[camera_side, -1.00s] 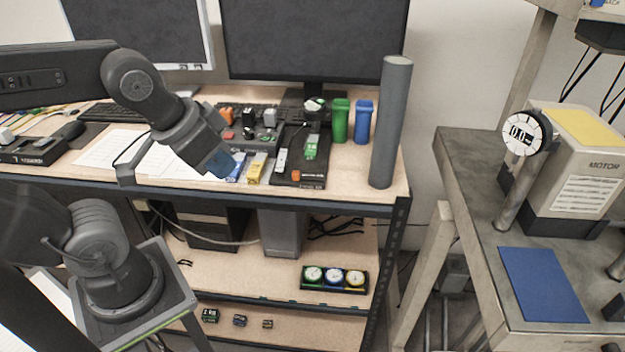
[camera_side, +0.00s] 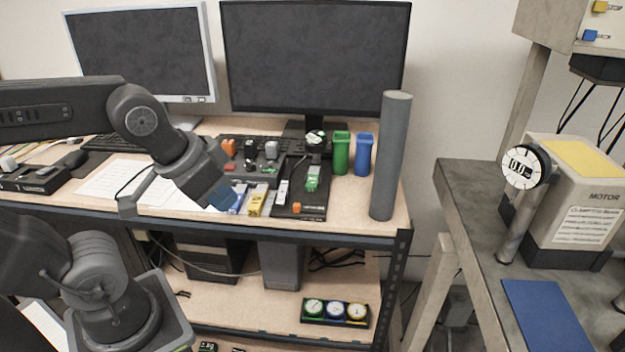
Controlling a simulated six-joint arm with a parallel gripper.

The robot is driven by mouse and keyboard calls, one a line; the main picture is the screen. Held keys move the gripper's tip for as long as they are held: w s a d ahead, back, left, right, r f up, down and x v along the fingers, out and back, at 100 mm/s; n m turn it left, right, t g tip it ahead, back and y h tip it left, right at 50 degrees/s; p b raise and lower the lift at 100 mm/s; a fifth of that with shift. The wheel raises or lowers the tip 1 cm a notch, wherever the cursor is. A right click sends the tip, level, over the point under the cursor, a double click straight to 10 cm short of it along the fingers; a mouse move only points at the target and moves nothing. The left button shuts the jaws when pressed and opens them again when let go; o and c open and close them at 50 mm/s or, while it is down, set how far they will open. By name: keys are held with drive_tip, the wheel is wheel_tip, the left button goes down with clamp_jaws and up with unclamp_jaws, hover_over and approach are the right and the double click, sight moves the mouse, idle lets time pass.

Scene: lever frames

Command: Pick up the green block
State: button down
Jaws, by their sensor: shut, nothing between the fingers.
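A small dark green block (camera_side: 207,347) with pale markings is on the lowest shelf, partly cut off by the bottom edge of the side view. My gripper (camera_side: 222,196) is above the front part of the desk, far above and apart from that block. Its dark blue end points down and right, just left of the blue lever piece (camera_side: 238,200). It is shut and holds nothing. A green lever piece (camera_side: 312,180) also stands on the black panel (camera_side: 312,208) on the desk.
A yellow lever piece (camera_side: 257,203) is right of the blue one. Green (camera_side: 341,153) and blue (camera_side: 363,155) bins and a tall grey cylinder (camera_side: 390,160) stand at the desk's right. Three gauges (camera_side: 335,312) sit on the middle shelf. A blue mat (camera_side: 548,315) lies on the right bench.

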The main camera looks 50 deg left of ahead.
drive_tip(key=c, duration=1.8)
unclamp_jaws()
drive_tip(key=o, duration=1)
drive_tip(key=shift+o, duration=0.2)
drive_tip(key=shift+w+r, duration=0.1)
drive_tip(key=w+a+r+n+g, duration=0.2)
drive_tip(key=w+r+n, duration=0.1)
drive_tip(key=w, duration=0.5)
drive_tip(key=n+g, duration=0.4)
drive_tip(key=n, duration=0.2)
hover_over(310, 186)
wheel_tip(310, 186, down, 6)
wheel_tip(310, 186, down, 14)
drive_tip(key=shift+d+r, duration=0.1)
drive_tip(key=shift+r, duration=0.1)
